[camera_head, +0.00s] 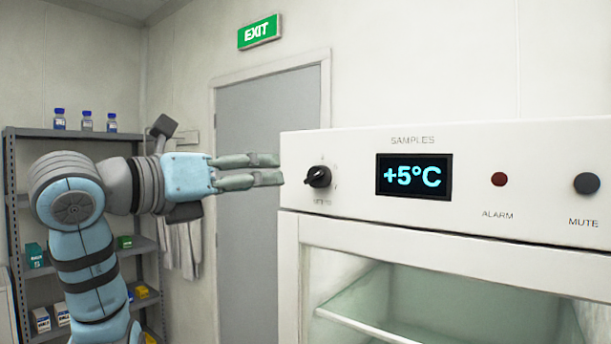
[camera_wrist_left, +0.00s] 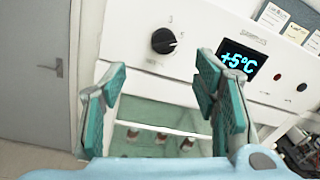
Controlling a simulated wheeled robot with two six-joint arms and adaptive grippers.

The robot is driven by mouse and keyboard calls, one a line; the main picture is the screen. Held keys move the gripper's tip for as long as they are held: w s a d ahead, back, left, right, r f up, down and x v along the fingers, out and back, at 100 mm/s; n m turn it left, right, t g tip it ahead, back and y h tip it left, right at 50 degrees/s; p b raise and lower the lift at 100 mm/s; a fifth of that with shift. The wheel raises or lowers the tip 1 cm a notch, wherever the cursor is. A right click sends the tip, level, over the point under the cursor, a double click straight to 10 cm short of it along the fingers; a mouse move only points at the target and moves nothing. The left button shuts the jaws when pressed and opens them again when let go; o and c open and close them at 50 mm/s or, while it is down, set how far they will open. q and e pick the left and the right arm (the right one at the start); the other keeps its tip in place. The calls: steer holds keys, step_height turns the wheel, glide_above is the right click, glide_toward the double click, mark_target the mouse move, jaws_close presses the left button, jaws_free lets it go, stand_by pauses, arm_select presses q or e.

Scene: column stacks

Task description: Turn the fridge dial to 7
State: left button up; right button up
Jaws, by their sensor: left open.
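The fridge dial (camera_head: 318,177) is a black knob at the left of the white fridge's front panel (camera_head: 460,148). It also shows in the left wrist view (camera_wrist_left: 164,41), with a pale pointer mark towards its right side; the numbers around it are too small to read surely. The display (camera_head: 413,176) right of the dial reads +5°C. My left gripper (camera_head: 268,169) is open and empty, a little left of the dial in the head view and apart from it. In the left wrist view its fingers (camera_wrist_left: 163,104) stand below and either side of the dial. My right gripper is not in view.
A red alarm light (camera_head: 499,180) and a dark mute button (camera_head: 587,183) sit further right on the panel. The glass fridge door (camera_head: 450,306) is below. A grey door (camera_head: 268,110) and a shelf with bottles and boxes (camera_head: 75,133) stand behind my left arm.

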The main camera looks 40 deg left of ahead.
mark_target(310, 176)
arm_select(q)
steer(key=w+p, duration=0.1)
steer(key=w, duration=0.3)
steer(key=w+d, duration=0.1)
steer(key=w, duration=0.3)
steer(key=w+p, duration=0.1)
steer(key=w, duration=0.3)
steer(key=shift+d+p, duration=0.15)
steer(key=shift+p, duration=0.15)
steer(key=shift+w, duration=0.4)
